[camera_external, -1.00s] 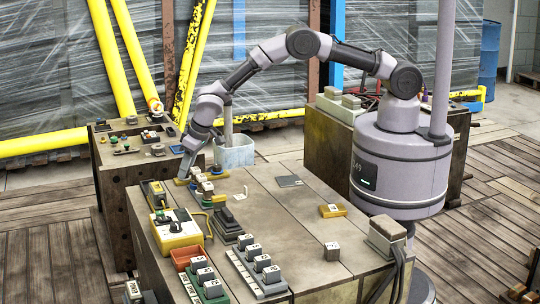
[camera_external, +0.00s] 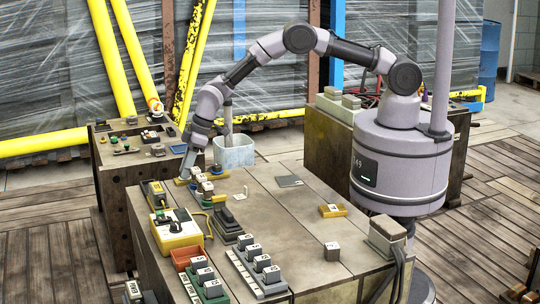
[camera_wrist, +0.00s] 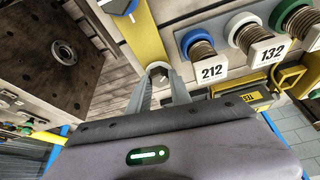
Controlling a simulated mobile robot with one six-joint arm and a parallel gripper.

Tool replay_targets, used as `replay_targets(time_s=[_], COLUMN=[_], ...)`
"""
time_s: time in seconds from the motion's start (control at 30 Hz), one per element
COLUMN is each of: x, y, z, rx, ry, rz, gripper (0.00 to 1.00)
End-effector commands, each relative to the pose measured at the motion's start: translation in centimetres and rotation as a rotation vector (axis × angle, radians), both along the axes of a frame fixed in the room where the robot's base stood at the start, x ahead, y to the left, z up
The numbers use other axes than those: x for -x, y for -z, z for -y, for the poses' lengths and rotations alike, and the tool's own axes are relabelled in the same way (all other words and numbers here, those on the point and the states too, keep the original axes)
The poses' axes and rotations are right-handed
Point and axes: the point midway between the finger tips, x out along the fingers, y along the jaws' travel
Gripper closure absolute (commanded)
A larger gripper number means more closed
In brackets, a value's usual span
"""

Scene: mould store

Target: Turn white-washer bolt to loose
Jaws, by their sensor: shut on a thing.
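In the external view my gripper (camera_external: 186,171) points down at the far left corner of the bench, and the bolt is too small to make out there.
A yellow box with a black knob (camera_external: 176,230), an orange tray (camera_external: 185,258) and several labelled blocks crowd the bench's left side.

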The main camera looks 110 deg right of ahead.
Motion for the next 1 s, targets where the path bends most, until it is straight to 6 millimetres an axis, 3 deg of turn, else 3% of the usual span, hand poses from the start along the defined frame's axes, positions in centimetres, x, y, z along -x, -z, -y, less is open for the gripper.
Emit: replay_targets(time_s=[1.0], x=[-0.10], y=[0.31], z=[0.55], rx=[0.001], ry=[-0.895], rz=[-0.001], gripper=[1.00])
